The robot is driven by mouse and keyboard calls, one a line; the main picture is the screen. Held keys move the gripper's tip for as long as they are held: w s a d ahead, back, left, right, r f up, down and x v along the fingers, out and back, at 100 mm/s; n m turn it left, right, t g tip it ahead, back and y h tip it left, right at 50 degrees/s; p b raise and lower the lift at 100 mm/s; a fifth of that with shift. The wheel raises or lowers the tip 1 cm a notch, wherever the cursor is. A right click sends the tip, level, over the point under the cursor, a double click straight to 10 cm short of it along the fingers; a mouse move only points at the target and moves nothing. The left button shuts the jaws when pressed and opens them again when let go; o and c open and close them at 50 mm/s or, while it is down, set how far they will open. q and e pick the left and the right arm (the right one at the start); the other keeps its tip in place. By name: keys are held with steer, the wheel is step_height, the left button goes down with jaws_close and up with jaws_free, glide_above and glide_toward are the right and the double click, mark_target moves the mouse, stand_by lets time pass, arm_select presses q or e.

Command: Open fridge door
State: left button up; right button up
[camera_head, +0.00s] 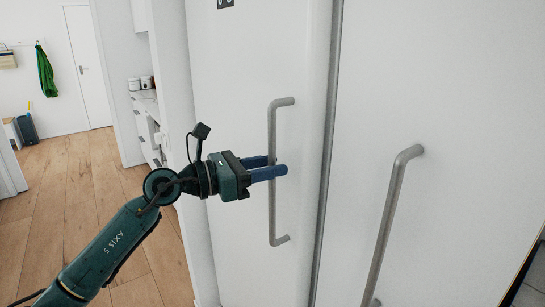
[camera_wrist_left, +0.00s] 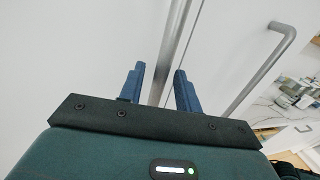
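A white fridge door (camera_head: 235,75) with a vertical metal bar handle (camera_head: 272,205) stands in the middle of the head view. My left gripper (camera_head: 280,168) comes from the left with its blue fingers level at mid-height of this handle. In the left wrist view the handle (camera_wrist_left: 179,50) runs between the two fingers of the gripper (camera_wrist_left: 160,84), with a gap on each side. The fingers are open and not closed on the bar. The door looks shut, flush with its neighbour. My right gripper is not in view.
A second white door (camera_head: 460,120) with a longer slanting-looking handle (camera_head: 390,215) is just right of the seam; that handle also shows in the left wrist view (camera_wrist_left: 262,72).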

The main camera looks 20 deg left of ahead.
arm_select(q)
steer(key=shift+w+d, duration=0.35)
steer(key=shift+d, duration=0.05)
jaws_close()
stand_by(0.4)
